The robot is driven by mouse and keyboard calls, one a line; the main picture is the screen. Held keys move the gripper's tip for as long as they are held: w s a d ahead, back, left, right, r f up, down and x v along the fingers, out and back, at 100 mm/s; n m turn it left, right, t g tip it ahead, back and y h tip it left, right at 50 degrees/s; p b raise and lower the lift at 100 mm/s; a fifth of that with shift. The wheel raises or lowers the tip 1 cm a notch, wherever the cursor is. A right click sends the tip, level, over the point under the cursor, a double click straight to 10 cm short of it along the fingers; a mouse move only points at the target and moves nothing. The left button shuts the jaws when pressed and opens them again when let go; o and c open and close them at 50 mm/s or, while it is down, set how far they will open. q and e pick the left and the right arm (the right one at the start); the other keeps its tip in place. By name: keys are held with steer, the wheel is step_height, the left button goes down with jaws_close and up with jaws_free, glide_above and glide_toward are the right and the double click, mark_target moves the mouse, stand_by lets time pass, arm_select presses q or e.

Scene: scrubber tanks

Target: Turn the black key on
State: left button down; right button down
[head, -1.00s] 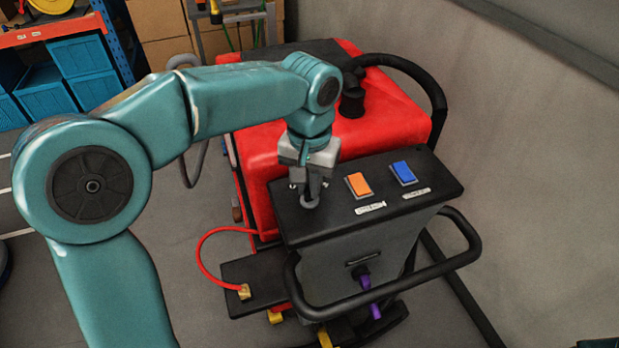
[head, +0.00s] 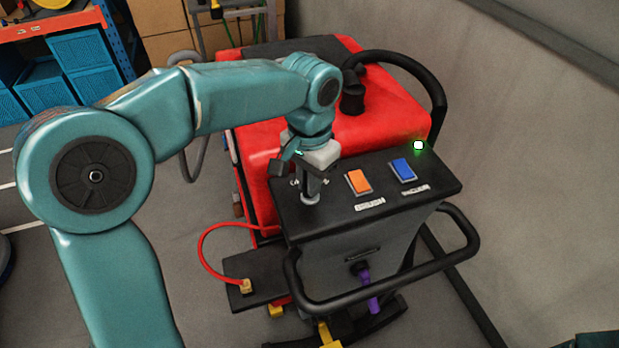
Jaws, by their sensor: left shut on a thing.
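The red scrubber machine's black control panel (head: 369,207) is right of centre. My left gripper (head: 309,188) points down at the panel's left end and is shut on the black key, at a grey round key switch (head: 310,199). The key itself is mostly hidden by the fingers. A small green light (head: 418,145) glows at the panel's far right corner. My right gripper is not in view.
An orange BRUSH switch (head: 358,182) and a blue VACUUM switch (head: 403,170) sit right of the key. A black handle bar (head: 390,296) curves around the panel's front. A red cable (head: 206,247) hangs at the left. A grey wall (head: 530,160) stands close on the right.

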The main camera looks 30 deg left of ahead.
arm_select(q)
steer(key=shift+w, duration=0.1)
steer(key=c, duration=1.1)
jaws_free()
steer(key=shift+c, duration=0.2)
steer(key=shift+r, duration=0.1)
step_height(320, 180, up, 16)
steer(key=p, duration=0.1)
steer(key=shift+p, duration=0.4)
